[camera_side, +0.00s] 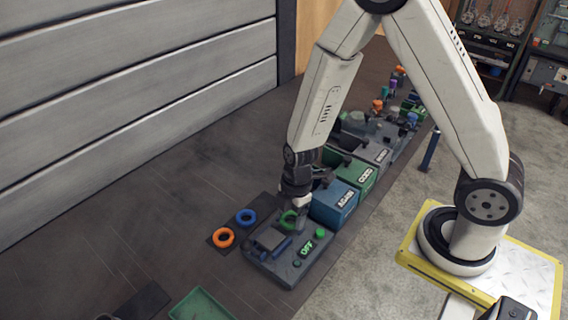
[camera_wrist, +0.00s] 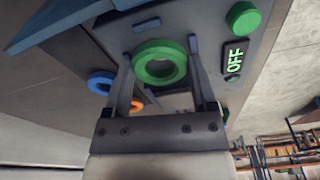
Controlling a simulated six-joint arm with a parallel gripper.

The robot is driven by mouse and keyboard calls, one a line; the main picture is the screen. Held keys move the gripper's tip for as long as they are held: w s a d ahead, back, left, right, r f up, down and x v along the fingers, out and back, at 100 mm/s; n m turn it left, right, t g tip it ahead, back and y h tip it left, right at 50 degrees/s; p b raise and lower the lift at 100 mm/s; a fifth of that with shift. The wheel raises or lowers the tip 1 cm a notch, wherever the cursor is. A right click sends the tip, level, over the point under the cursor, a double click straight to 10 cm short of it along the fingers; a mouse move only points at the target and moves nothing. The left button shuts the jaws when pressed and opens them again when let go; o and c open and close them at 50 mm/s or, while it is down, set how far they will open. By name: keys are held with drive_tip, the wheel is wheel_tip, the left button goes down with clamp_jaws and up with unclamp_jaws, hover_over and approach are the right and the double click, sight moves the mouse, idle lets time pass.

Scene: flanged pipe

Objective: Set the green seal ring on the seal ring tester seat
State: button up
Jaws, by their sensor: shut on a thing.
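The green seal ring (camera_wrist: 160,63) sits between the two fingertips of my gripper (camera_wrist: 165,58) in the wrist view, and the gripper is shut on it. In the side view the green ring (camera_side: 288,219) shows partly, beside my gripper (camera_side: 300,205), which points down over the back part of the tester. The seal ring tester (camera_side: 290,268) is a dark grey base with a green button (camera_side: 320,233) and a lit green "OFF" sign. Its seat cannot be made out clearly, and I cannot tell whether the ring touches the tester.
A blue ring (camera_side: 246,217) and an orange ring (camera_side: 223,238) lie left of the tester. A blue "AGAIN" box (camera_side: 335,203) and a green "GOOD" box (camera_side: 358,176) stand close behind. A green tray (camera_side: 202,306) is at the front. The bench at left is clear.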

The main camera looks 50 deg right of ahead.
sight(292, 217)
drive_tip(key=shift+f, duration=0.25)
idle(0.5)
drive_tip(key=o, duration=1.1)
drive_tip(key=shift+r, duration=0.15)
drive_tip(key=shift+r, duration=3.35)
drive_tip(key=shift+r, duration=0.1)
